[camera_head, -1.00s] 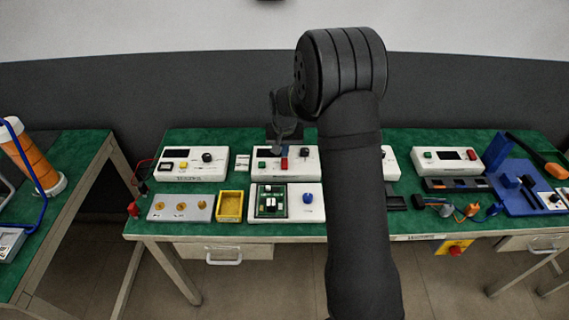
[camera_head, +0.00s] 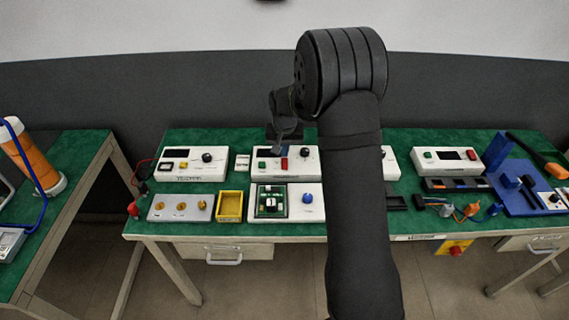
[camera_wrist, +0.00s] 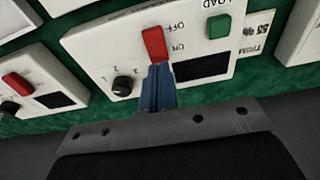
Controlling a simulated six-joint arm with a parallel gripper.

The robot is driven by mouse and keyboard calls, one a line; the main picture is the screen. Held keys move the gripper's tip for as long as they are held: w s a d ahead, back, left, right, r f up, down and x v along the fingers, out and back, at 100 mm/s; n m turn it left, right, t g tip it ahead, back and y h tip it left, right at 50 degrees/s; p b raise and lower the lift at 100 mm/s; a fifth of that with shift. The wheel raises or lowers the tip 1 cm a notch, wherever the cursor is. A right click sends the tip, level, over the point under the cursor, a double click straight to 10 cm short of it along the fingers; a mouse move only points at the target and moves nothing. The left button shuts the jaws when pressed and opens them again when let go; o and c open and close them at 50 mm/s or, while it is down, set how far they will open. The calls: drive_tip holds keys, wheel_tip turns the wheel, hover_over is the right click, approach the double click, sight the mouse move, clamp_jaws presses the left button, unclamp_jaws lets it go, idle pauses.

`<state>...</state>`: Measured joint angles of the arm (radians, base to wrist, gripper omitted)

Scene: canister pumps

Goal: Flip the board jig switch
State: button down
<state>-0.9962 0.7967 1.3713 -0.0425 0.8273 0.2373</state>
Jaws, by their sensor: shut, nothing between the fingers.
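A white panel (camera_head: 300,170) stands on the green bench top, with a red switch (camera_head: 284,163) and a green button (camera_head: 262,165). In the wrist view the red switch (camera_wrist: 154,43) sits beside OFF and ON markings, and the green button (camera_wrist: 218,27) is marked LOAD. My gripper (camera_wrist: 157,72) is shut and empty, its blue fingertips right at the near end of the red switch. I cannot tell whether they touch. In front of that panel is a white unit (camera_head: 294,215) with a framed green circuit board (camera_head: 271,204) and a blue knob (camera_head: 308,198).
My arm hides part of the bench to the right of the panel. A white unit (camera_head: 190,175) and a yellow bin (camera_head: 230,206) are to the left. A black knob (camera_wrist: 122,86) and a dark display (camera_wrist: 203,66) flank the fingers. A blue fixture (camera_head: 525,195) stands far right.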

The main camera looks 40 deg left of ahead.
sight(284, 160)
drive_tip(key=shift+f, duration=0.95)
idle(1.0)
drive_tip(key=shift+r, duration=3.55)
